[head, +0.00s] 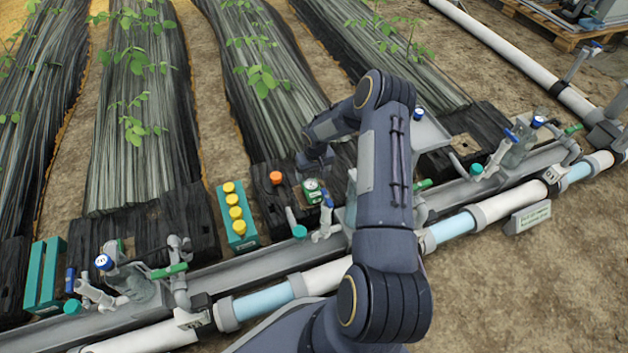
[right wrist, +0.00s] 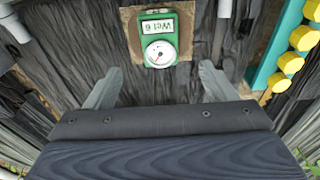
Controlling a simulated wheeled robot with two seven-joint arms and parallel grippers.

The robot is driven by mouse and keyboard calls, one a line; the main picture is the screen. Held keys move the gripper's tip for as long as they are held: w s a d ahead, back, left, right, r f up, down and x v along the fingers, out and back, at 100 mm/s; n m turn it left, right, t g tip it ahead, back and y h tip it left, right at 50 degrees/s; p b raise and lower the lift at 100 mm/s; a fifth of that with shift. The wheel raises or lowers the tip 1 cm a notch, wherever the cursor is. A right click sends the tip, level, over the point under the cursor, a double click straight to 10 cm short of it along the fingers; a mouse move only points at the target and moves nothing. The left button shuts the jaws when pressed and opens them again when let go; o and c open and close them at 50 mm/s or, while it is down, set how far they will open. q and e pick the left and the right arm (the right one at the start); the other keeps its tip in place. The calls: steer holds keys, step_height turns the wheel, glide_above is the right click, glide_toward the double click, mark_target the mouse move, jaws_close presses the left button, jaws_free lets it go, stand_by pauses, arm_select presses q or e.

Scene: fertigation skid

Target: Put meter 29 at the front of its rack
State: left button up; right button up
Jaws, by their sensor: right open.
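A green meter (head: 312,190) with a round white dial stands on the dark bed cover beside the pipe line. In the right wrist view the meter (right wrist: 160,38) sits on a brown square patch; its white label appears upside down, and I cannot read 29 on it. My right gripper (head: 318,162) is just behind the meter in the head view. In the right wrist view its two fingers (right wrist: 158,86) are spread and empty, with the meter beyond the fingertips. Which rack belongs to meter 29 cannot be told. My left gripper is not in view.
A teal rack (head: 222,199) with several yellow-capped items stands left of the meter. An orange-capped item (head: 276,177) is between them. Another teal rack (head: 34,277) is at far left. A grey tray (head: 430,134) is behind my arm. Valves and pipe (head: 510,203) run along the front.

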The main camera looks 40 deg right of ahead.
mark_target(313, 188)
steer(key=f+b, duration=0.1)
steer(key=f, duration=0.2)
steer(key=f+b, duration=0.1)
steer(key=f, duration=0.2)
steer(key=f+b, duration=0.1)
steer(key=f, duration=0.2)
steer(key=shift+w+d+f+b, duration=0.15)
steer(key=shift+w+f+b, duration=0.2)
steer(key=shift+w, duration=0.05)
steer(key=c, duration=1.1)
steer(key=shift+r+p, duration=3.25)
steer(key=shift+r, duration=2.3)
